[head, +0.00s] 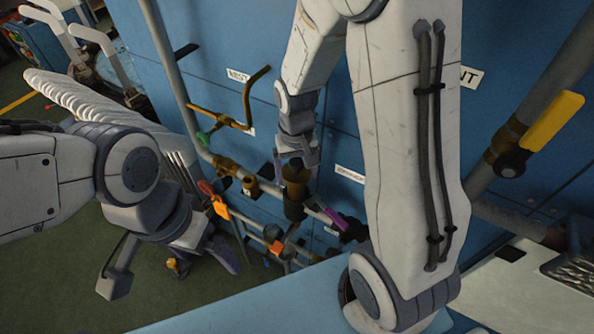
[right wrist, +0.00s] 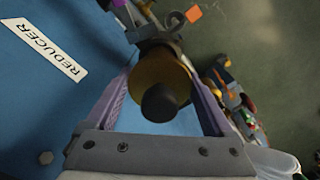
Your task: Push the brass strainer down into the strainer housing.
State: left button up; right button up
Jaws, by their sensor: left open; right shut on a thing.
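The brass strainer (right wrist: 172,70) shows in the right wrist view as a round brass body with a black knob (right wrist: 160,102) facing the camera. My right gripper (right wrist: 162,72) is shut on it, with one purple finger on each side. In the head view my right gripper (head: 295,165) points down right over the dark brass strainer housing (head: 294,207) on the pipe run. The fingers hide most of the strainer there, and I cannot tell how deep it sits in the housing. My left gripper (head: 170,268) is open and empty at the lower left, apart from the housing.
Pipes with valves run along the blue wall panel (head: 225,95). An orange-handled valve (head: 220,207) and a purple lever (head: 335,218) flank the housing. A yellow handle (head: 552,120) is at the right. A REDUCER label (right wrist: 50,52) shows in the right wrist view.

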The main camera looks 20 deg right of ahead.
aim_at(296, 162)
jog(key=shift+f+b, duration=2.05)
jog(key=shift+f, duration=0.7)
jog(key=o, duration=1.5)
jog(key=shift+c, duration=0.2)
notch_tip(296, 162, up, 10)
jog(key=shift+r+b, duration=0.25)
jog(key=shift+b, duration=0.3)
jog(key=shift+f, duration=0.1)
